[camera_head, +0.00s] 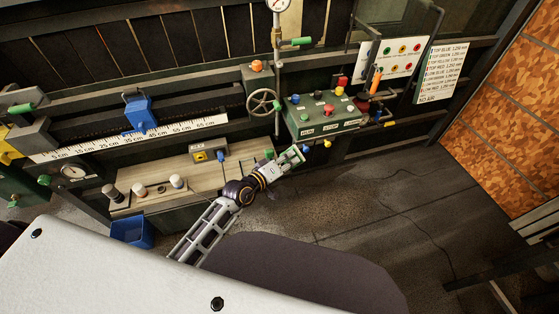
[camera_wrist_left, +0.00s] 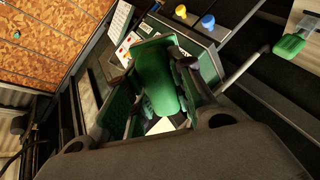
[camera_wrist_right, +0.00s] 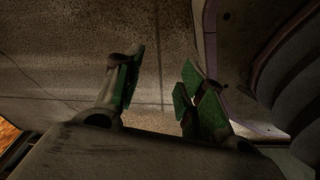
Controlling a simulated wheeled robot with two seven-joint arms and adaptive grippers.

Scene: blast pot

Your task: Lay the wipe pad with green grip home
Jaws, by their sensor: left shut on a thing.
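My left gripper (camera_head: 292,157) is shut on the wipe pad with green grip, in front of the green control box. In the left wrist view the pad's green grip (camera_wrist_left: 158,78) stands between the fingers of my left gripper (camera_wrist_left: 150,95). A white part shows below the grip. In the head view the fingers mostly hide the pad. My right gripper (camera_wrist_right: 160,85) is open and empty above the grey floor in the right wrist view. It is not in the head view. I cannot tell which spot is the pad's home.
The green control box (camera_head: 325,120) with coloured buttons stands just behind my left gripper. A blue bin (camera_head: 132,231) is at lower left. The floor at right is mostly clear.

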